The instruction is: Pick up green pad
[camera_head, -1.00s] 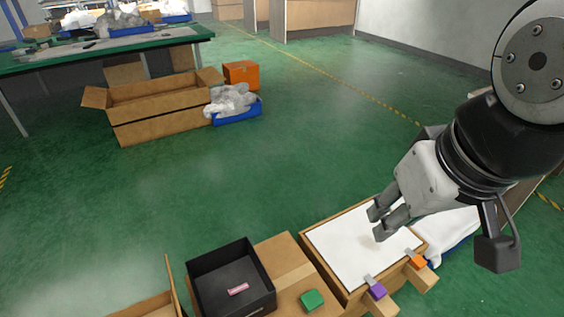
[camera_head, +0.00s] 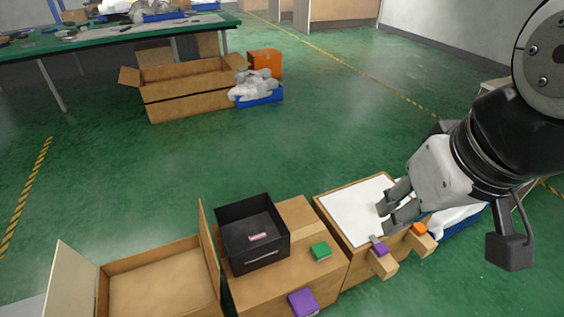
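The green pad (camera_head: 320,251) lies flat on top of a brown cardboard box (camera_head: 297,217), just right of a black open bin (camera_head: 251,258). My gripper (camera_head: 385,219) is to the right of the pad, over the white-topped box (camera_head: 352,207). Its two fingers are spread apart with nothing between them. The gripper points left and down. Nothing hides the pad.
The black bin holds a pink item (camera_head: 258,237). A purple pad (camera_head: 303,302) lies at the front edge of the cardboard box. An open carton (camera_head: 160,284) stands at the lower left.

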